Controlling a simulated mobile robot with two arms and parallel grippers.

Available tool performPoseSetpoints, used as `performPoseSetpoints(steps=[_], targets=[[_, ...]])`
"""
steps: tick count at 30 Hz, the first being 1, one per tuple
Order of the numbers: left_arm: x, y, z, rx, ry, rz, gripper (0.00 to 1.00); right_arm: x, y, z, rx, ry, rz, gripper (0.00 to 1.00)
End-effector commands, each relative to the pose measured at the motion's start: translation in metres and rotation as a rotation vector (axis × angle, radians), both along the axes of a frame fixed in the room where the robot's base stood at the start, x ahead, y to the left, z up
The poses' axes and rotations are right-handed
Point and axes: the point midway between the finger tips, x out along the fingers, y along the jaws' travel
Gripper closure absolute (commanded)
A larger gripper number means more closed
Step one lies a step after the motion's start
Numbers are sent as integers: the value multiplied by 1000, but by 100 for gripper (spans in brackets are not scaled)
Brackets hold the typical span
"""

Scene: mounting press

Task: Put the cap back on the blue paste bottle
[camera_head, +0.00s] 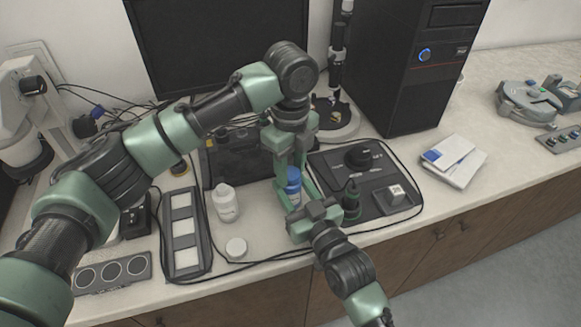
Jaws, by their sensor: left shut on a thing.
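The blue paste bottle (294,178) stands upright between the long fingers of my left gripper (292,184), which reaches down from above and is shut on it. The fingers hide its sides, and I cannot make out its top or whether a cap is on it. My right gripper (316,216) comes in from the lower right, close to the foot of the bottle. Its fingers are partly hidden, and I cannot tell if it is open or touches the bottle. A round white disc (236,248) lies flat on the counter to the left; I cannot tell if it is a cap.
A white bottle (226,204) stands left of the grippers, near a tray with pale panels (184,236). A dark mat (385,179) with small items lies right. Black cables run along the front edge. A white booklet (455,161) lies farther right, with bare counter around it.

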Motion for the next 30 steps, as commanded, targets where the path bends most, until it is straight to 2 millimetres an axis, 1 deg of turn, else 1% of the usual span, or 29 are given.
performPoseSetpoints(steps=[2,3,5,6,15,19,23,30], targets=[[2,1,1,1,-5,7,100,0,0,0,0,0,1,100],[2,1,1,1,-5,7,60,0,0,0,0,0,1,100],[2,1,1,0,-4,8,43,0,0,0,0,0,1,100],[1,1,1,1,-4,8,37,0,0,0,0,0,1,100],[1,0,1,0,-1,7,37,0,0,0,0,0,1,100],[1,0,10,0,-3,8,37,0,0,0,0,0,1,100],[1,0,32,-1,-4,7,37,0,0,0,0,0,1,100],[1,0,84,-1,-5,8,37,0,0,0,0,0,0,100]])
